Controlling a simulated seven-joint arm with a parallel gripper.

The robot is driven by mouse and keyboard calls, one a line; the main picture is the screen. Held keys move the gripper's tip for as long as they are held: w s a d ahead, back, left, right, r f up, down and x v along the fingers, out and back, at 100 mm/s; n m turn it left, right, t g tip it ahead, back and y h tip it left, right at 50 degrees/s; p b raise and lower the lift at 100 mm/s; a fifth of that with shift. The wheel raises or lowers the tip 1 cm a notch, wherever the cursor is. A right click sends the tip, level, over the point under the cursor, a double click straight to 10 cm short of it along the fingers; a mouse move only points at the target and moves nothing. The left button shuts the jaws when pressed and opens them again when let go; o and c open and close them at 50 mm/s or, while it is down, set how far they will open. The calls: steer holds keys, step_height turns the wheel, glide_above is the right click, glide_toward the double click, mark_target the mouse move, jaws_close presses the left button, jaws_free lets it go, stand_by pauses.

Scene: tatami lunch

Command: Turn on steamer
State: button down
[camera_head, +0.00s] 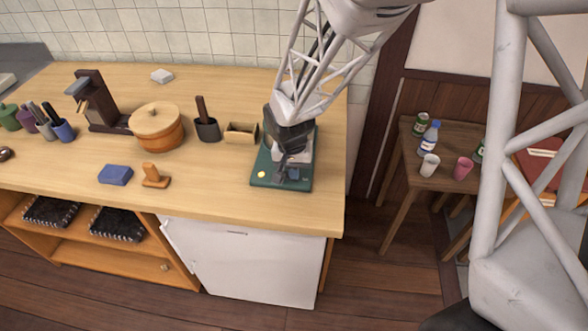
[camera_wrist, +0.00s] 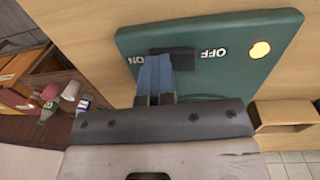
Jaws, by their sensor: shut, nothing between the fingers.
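The steamer's green base (camera_head: 265,170) sits near the right end of the wooden counter. In the wrist view the green panel (camera_wrist: 115,40) carries the labels ON and OFF (camera_wrist: 214,53). A dark switch block (camera_wrist: 184,58) lies between the labels, close against ON. A round light (camera_wrist: 260,50) near the panel's corner shows bright yellow-orange, beyond OFF. My gripper (camera_head: 293,172) is over the base, with its blue fingertips (camera_wrist: 161,62) shut together and empty. They are at the dark block on its ON side; whether they touch it is unclear. My gripper hides part of the base.
A small wooden box (camera_head: 241,133) and a dark cup (camera_head: 207,129) stand left of the base. A lidded wooden pot (camera_head: 156,125), a blue block (camera_head: 115,174) and an orange stand (camera_head: 155,176) are farther left. A low table (camera_head: 440,175) holds bottles and cups at the right.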

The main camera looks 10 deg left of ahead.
mark_target(287, 175)
steer(key=shift+d+f, duration=0.15)
steer(key=shift+f, duration=0.25)
steer(key=shift+s+d+f, duration=0.1)
steer(key=shift+d+f, duration=0.15)
steer(key=shift+f, duration=0.1)
steer(key=shift+d, duration=0.1)
steer(key=shift+a, duration=0.35)
steer(key=shift+s+a+r, duration=0.1)
steer(key=shift+a+r, duration=0.05)
steer(key=shift+a, duration=0.5)
steer(key=shift+r, duration=0.15)
step_height(287, 175, up, 15)
steer(key=shift+w+a, duration=0.25)
steer(key=shift+w, duration=0.1)
stand_by(0.3)
steer(key=shift+s+a+h, duration=0.1)
steer(key=shift+a+h, duration=0.25)
steer(key=shift+h, duration=0.05)
stand_by(0.4)
